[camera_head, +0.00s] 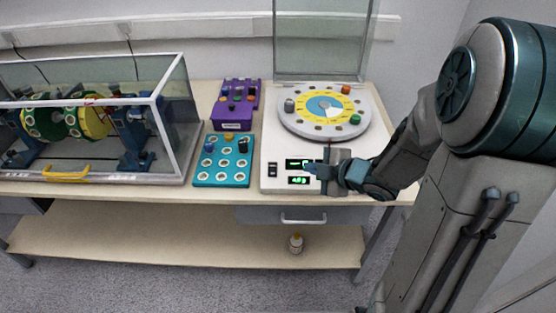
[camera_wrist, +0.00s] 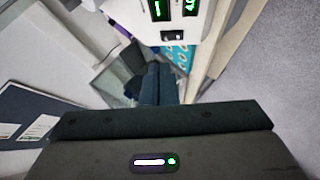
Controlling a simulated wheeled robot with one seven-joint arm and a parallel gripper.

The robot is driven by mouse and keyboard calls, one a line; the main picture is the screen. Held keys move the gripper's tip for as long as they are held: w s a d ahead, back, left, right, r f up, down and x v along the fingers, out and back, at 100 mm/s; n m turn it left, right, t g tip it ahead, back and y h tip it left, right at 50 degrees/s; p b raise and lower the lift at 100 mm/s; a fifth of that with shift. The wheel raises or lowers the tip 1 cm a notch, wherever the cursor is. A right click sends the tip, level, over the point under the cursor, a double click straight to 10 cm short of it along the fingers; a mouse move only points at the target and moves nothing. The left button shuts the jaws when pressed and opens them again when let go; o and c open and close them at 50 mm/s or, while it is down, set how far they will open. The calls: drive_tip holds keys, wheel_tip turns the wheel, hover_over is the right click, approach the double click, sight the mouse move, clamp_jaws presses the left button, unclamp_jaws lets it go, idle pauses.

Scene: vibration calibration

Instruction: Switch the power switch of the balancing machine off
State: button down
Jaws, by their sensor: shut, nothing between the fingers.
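The balancing machine (camera_head: 268,140) is a white unit with a round yellow-and-blue dial disc on top and a raised clear cover. Its black power switch (camera_head: 272,169) sits on the front panel, left of two green-lit displays. In the wrist view the switch (camera_wrist: 173,35) is beside the lit displays; which way its rocker is pressed is too small to tell. My gripper (camera_head: 310,168) is shut and empty in front of the displays, to the right of the switch and apart from it. It partly covers the displays. In the wrist view my shut fingers (camera_wrist: 155,72) point toward the panel.
A teal tray (camera_head: 197,182) with round sockets stands left of the machine, with a purple weight box (camera_head: 232,123) behind it. A clear-cased rotor rig (camera_head: 178,125) fills the table's left. A small bottle (camera_head: 296,242) stands on the lower shelf, below a drawer.

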sight(273, 169)
drive_tip(key=shift+s+a+f+n+g+y, duration=0.1)
drive_tip(key=shift+s+a+n+g+y, duration=0.4)
drive_tip(key=shift+s+a+n+y, duration=0.4)
drive_tip(key=shift+w+a, duration=0.1)
drive_tip(key=shift+w, duration=0.05)
drive_tip(key=x, duration=1.1)
drive_tip(key=shift+w+d+f, duration=0.3)
drive_tip(key=shift+w, duration=0.05)
drive_tip(key=shift+w+d+f+p, duration=0.1)
drive_tip(key=shift+w+f+p, duration=0.3)
drive_tip(key=shift+w+f, duration=0.4)
drive_tip(key=shift+w, duration=0.1)
